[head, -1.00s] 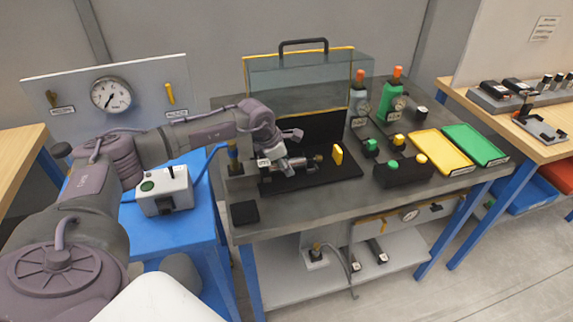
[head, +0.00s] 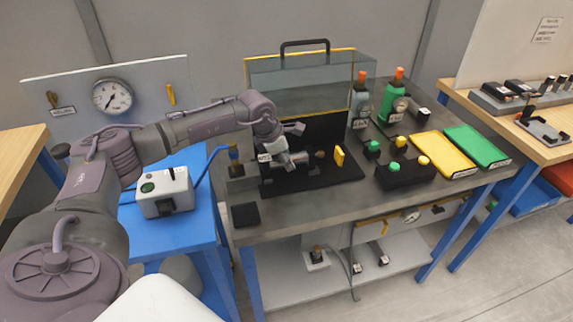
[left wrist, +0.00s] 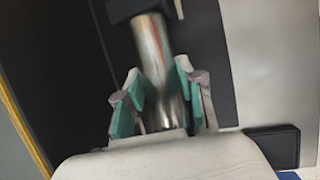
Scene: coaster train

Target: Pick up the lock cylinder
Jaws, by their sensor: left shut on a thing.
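The lock cylinder (left wrist: 152,45) is a shiny metal cylinder in the left wrist view, between the teal-padded fingers of my left gripper (left wrist: 158,95). My left gripper is shut on it. In the head view my left gripper (head: 297,158) is over the black fixture (head: 325,178), with the metal cylinder (head: 305,157) at its fingers, above or close to the fixture's base; I cannot tell if they touch. My right gripper is not in view.
A yellow upright piece (head: 340,156) stands on the fixture, right of the gripper. A clear case (head: 300,80) is behind. A black button box (head: 403,173), yellow tray (head: 442,152) and green tray (head: 476,145) are to the right. The bench front is mostly clear.

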